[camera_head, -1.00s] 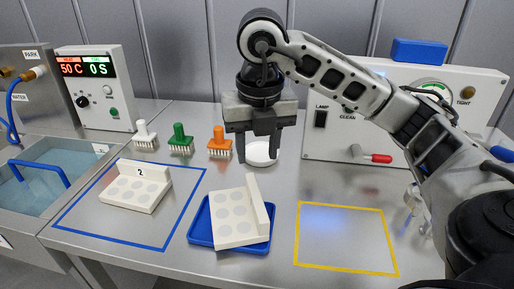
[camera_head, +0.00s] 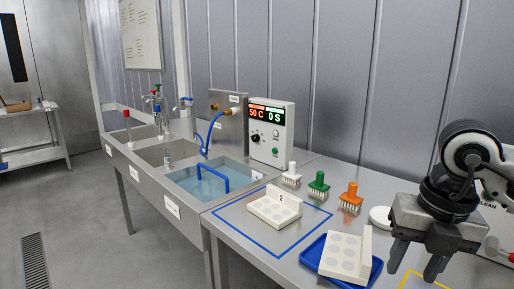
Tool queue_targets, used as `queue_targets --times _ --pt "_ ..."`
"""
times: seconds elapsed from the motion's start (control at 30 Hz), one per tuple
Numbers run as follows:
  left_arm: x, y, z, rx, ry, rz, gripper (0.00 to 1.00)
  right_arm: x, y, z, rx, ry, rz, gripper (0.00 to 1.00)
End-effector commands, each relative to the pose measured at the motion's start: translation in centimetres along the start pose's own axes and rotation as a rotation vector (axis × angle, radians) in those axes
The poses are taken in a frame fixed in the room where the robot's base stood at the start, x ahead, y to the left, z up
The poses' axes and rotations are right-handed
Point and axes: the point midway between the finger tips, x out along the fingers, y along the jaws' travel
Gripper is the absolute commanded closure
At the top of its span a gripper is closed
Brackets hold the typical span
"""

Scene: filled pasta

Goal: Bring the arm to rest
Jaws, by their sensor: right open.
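My right gripper (camera_head: 420,272) hangs at the right of the head view, fingers pointing down. Its two fingers stand apart and I see nothing between them. It is to the right of a blue tray (camera_head: 309,258) that carries a white mold block (camera_head: 338,262) with round hollows. The gripper covers part of the yellow-outlined area and of the white machine at the right edge. My left gripper does not show.
A second white block marked 2 (camera_head: 275,207) sits inside a blue outline. White (camera_head: 291,177), green (camera_head: 318,185) and orange (camera_head: 350,197) brushes stand behind. A white dish (camera_head: 380,217) is near the gripper. A water basin (camera_head: 185,186) and a heater box (camera_head: 271,140) are left.

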Motion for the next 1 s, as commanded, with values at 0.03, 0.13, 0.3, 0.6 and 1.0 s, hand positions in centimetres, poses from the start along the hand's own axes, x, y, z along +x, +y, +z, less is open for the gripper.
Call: queue_targets --times 0.03,0.13,0.3,0.6,1.0 --pt "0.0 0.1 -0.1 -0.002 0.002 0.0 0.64 0.9 1.2 -0.7 -0.035 0.042 0.044 0.58" --pt "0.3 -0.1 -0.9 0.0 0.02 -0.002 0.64 2.2 3.4 -2.3 -0.105 0.12 0.144 0.58" --pt "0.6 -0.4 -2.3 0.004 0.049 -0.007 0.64 4.0 8.0 -6.0 -0.215 0.281 0.375 0.58" --pt "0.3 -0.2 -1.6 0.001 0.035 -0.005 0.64 1.1 19.0 -13.9 -0.115 0.704 1.29 0.58" --pt "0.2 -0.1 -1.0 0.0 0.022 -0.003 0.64 14.0 13.9 -4.0 1.554 0.519 1.757 0.58"
